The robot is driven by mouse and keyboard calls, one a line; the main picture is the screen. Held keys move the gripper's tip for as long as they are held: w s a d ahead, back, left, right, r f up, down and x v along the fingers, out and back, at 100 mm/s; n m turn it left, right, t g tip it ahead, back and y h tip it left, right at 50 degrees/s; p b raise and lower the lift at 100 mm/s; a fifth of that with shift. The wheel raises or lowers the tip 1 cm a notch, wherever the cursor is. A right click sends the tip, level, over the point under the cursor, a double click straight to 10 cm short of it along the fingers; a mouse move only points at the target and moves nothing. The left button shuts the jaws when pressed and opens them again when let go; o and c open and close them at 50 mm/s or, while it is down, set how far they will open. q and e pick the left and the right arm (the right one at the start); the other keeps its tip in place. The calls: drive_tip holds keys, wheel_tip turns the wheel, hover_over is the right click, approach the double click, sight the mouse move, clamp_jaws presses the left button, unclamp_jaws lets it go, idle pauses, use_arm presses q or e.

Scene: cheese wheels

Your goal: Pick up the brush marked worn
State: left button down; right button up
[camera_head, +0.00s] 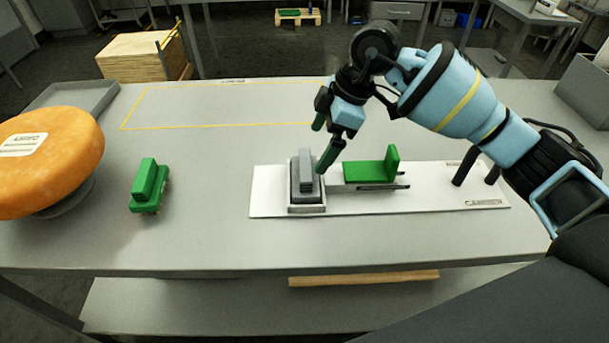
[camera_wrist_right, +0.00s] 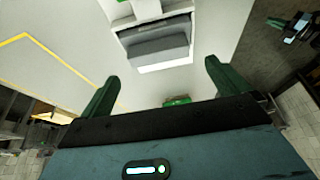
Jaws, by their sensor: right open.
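A grey brush (camera_head: 305,178) sits in a small white-rimmed holder (camera_head: 307,209) on a white board (camera_head: 270,195). A green brush (camera_head: 148,188) stands on the table to the left of the board. A green L-shaped piece (camera_head: 380,168) is on the board, right of the holder. I cannot read a "worn" mark on any of them. My right gripper (camera_head: 323,145) is open and empty, above and beside the grey brush. In the right wrist view the grey brush (camera_wrist_right: 157,44) lies beyond the open green fingers, roughly between them. My left gripper is not in view.
A large orange cheese wheel (camera_head: 55,160) with a label rests on a round stand at the left. A grey tray (camera_head: 75,97) is behind it. Dark posts (camera_head: 465,166) stand at the board's right end. A yellow-outlined area (camera_head: 220,105) at the back is clear.

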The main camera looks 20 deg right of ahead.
sight(305, 163)
drive_tip(key=shift+w+a+f, duration=0.1)
drive_tip(key=shift+a+f, duration=0.1)
drive_tip(key=shift+f, duration=0.3)
drive_tip(key=shift+a+f, duration=0.15)
drive_tip(key=shift+f, duration=0.1)
drive_tip(key=x, duration=0.4)
drive_tip(key=shift+w+a+f, duration=0.2)
drive_tip(key=shift+w+f, duration=0.05)
drive_tip(key=shift+w, duration=0.05)
drive_tip(key=c, duration=1.1)
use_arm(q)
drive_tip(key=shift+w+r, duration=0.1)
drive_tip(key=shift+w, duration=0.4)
use_arm(e)
drive_tip(key=shift+r, duration=0.1)
